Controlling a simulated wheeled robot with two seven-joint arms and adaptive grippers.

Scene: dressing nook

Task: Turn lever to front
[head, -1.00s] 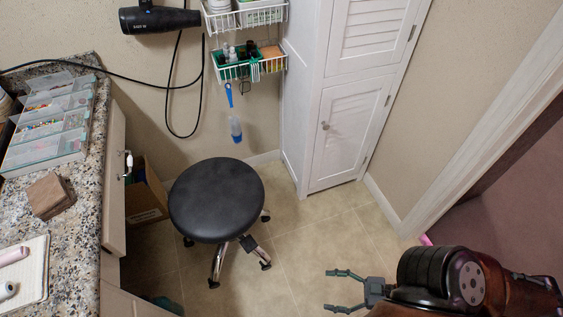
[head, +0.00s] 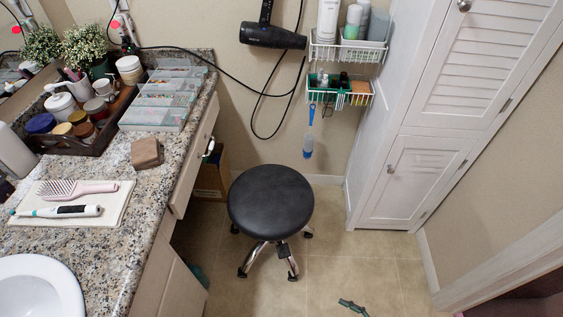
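I cannot clearly make out a lever in the head view. The white sink basin (head: 40,290) is cut off at the lower left corner, and no tap shows beside it. The tip of my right gripper (head: 353,306) just shows at the bottom edge, over the floor to the right of the stool. Only a green finger part is in view, so its opening is hidden. It touches nothing that I can see. My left gripper is not in view.
A black stool (head: 270,202) stands beside the granite counter (head: 122,238). The counter holds a towel (head: 110,213) with a hairbrush and toothbrush, a brown block (head: 146,153), and a tray of jars. A white cabinet (head: 415,178) stands at the right. Floor right of the stool is clear.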

